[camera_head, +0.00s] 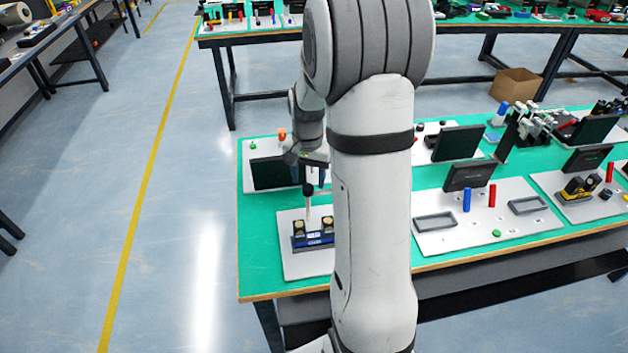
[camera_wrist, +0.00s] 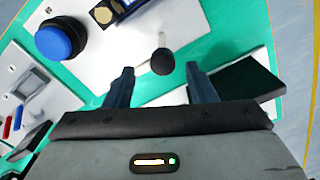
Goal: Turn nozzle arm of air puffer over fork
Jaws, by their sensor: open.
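A white stick with a black ball knob (camera_head: 308,190) stands upright behind a blue and black two-post block (camera_head: 313,240) with gold faces. I take the block for the fork; whether the stick is the nozzle arm I cannot tell. Both are on a white plate (camera_head: 297,267), partly hidden by my arm. In the wrist view the knob (camera_wrist: 163,62) is just beyond and between my fingertips, with no visible contact. The block's corner (camera_wrist: 105,12) shows at the top, left of it a blue dome (camera_wrist: 55,38) on a black base, possibly the puffer. My gripper (camera_wrist: 161,72) is open and empty.
A black screen (camera_head: 272,173) stands behind the plate; a dark panel (camera_wrist: 247,80) is close to my right finger in the wrist view. Another plate with trays and a blue cylinder (camera_head: 467,200) lies to the right. Green table (camera_head: 258,220) is bare at the left.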

